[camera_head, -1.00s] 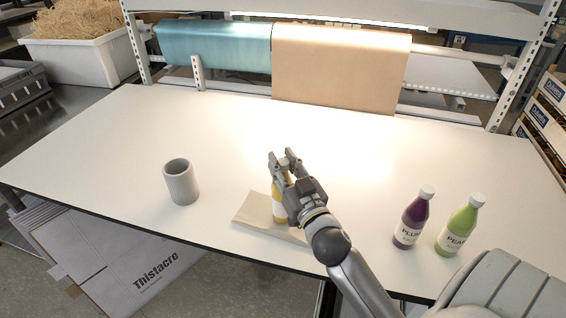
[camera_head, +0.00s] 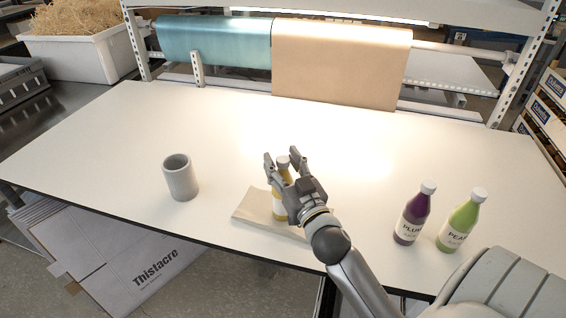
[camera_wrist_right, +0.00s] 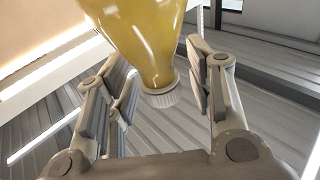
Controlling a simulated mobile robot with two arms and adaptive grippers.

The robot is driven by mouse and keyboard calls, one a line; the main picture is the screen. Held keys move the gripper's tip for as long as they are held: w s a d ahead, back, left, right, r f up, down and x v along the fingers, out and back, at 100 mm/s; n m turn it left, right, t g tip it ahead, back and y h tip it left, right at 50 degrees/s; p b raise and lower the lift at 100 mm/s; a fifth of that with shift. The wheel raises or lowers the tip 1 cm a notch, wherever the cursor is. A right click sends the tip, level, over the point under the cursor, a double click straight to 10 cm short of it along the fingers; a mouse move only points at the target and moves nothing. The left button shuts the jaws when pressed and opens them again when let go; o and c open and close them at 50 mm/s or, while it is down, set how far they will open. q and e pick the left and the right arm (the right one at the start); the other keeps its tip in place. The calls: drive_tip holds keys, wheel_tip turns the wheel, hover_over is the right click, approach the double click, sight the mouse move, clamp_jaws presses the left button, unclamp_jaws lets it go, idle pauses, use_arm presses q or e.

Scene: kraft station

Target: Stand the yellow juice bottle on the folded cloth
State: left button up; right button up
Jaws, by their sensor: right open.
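The yellow juice bottle (camera_head: 278,205) stands upright on the folded cloth (camera_head: 252,209), a beige flat piece near the table's front edge. Its white cap (camera_head: 283,161) shows between my right gripper's fingers (camera_head: 283,162). Part of the bottle is hidden behind the gripper. In the right wrist view the yellow bottle (camera_wrist_right: 150,35) lies between the spread fingers (camera_wrist_right: 160,95), with a gap on each side. My right gripper is open around the bottle. My left gripper is not in view.
A grey ribbed cup (camera_head: 180,178) stands left of the cloth. A purple plum bottle (camera_head: 412,215) and a green pear bottle (camera_head: 461,222) stand to the right. The white table (camera_head: 130,130) is clear behind them. Teal (camera_head: 215,45) and brown paper rolls (camera_head: 340,65) hang at the back.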

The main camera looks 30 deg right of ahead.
drive_tip(key=shift+r+p, duration=0.45)
drive_tip(key=shift+r, duration=0.15)
drive_tip(key=b+v, duration=0.4)
drive_tip(key=v, duration=0.8)
